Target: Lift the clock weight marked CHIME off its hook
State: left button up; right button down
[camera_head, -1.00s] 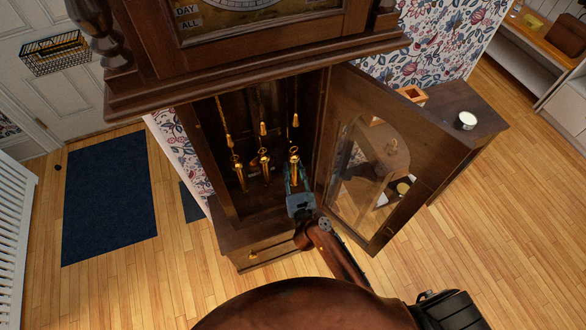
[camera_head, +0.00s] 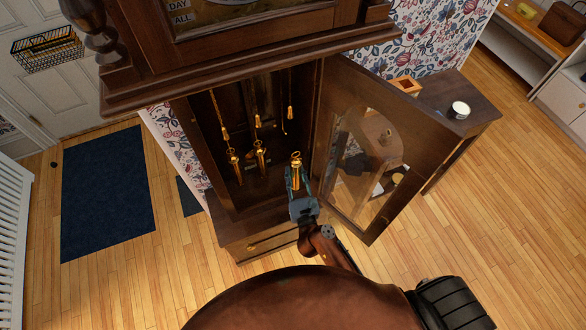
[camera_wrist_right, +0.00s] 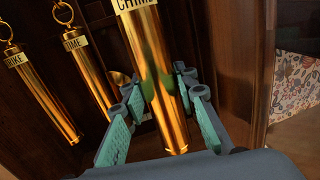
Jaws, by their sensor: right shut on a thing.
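The brass weight marked CHIME (camera_wrist_right: 156,75) stands between my right gripper's green pads in the right wrist view; its label is cut off at the top edge. In the head view this weight (camera_head: 296,172) is upright with its ring on top. My right gripper (camera_head: 296,188) is shut on it, at the front of the open clock case. A brass fitting with a thin hook (camera_head: 290,112) hangs above and behind, and the ring looks apart from it. My right gripper (camera_wrist_right: 158,112) also shows in the wrist view. My left gripper is not in view.
The TIME weight (camera_wrist_right: 88,75) and a weight whose label ends in IKE (camera_wrist_right: 45,98) hang to the left inside the case. The glazed clock door (camera_head: 365,150) stands open close on the right. Open floor (camera_head: 470,210) lies further right.

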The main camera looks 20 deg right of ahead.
jog(key=shift+s+r, duration=0.15)
jog(key=shift+s, duration=1.1)
jog(key=shift+s+r, duration=0.15)
jog(key=shift+s, duration=1.05)
jog(key=s, duration=0.3)
jog(key=shift+s+d+b, duration=0.1)
jog(key=shift+s+b, duration=0.05)
jog(key=shift+b, duration=0.2)
jog(key=shift+r, duration=0.1)
